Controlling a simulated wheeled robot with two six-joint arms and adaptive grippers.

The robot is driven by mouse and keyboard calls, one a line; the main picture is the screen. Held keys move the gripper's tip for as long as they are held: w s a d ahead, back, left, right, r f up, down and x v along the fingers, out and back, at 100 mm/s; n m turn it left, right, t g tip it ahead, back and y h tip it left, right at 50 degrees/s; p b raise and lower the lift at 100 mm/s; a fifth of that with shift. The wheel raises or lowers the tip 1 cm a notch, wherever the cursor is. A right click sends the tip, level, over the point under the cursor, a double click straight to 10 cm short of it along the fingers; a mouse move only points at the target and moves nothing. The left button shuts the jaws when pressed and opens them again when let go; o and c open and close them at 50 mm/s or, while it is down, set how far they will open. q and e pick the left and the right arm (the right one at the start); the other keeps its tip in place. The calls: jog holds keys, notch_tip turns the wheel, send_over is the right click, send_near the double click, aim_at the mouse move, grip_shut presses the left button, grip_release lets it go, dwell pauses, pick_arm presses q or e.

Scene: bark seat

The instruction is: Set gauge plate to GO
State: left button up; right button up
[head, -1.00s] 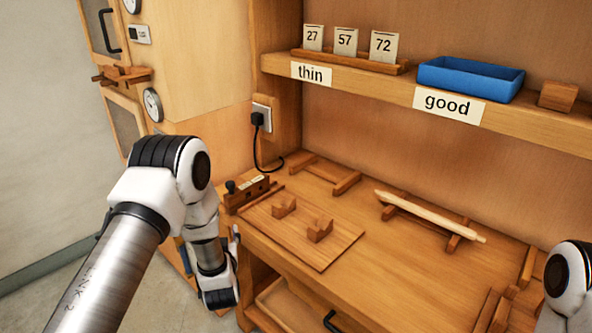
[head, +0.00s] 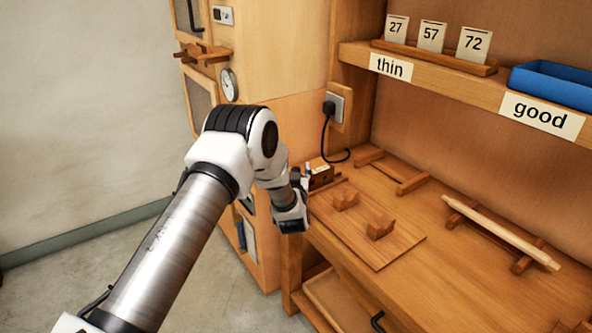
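A small wooden block with a pale label (head: 321,176) stands at the left end of the bench, by the wall socket. It looks like the gauge; its lettering is too small to read and its left part is hidden behind my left arm's end. My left gripper (head: 298,186) is at the bench's left edge, beside or in front of this block. I cannot tell whether it touches it, and its fingers are too small and covered to show open or shut. My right gripper is not in view.
A wooden board (head: 372,236) with two small blocks lies on the bench right of the gauge. A pale rod (head: 500,232) rests on supports further right. The shelf above holds number cards (head: 432,36) and a blue tray (head: 556,82). A black plug cord (head: 326,135) hangs behind the gauge.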

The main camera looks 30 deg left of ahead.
pick_arm(q)
grip_shut()
jog(key=shift+w+d+f+b, duration=0.1)
jog(key=shift+w+d+b, duration=0.1)
jog(key=shift+w+b, duration=0.3)
jog(key=shift+w+d+f+b, duration=0.1)
jog(key=shift+w+d+b, duration=0.1)
jog(key=shift+w+b, duration=0.2)
jog(key=shift+w+d+r, duration=0.15)
jog(key=shift+w, duration=0.35)
jog(key=shift+o, duration=0.7)
grip_release()
jog(key=shift+s, duration=0.15)
jog(key=v, duration=1.2)
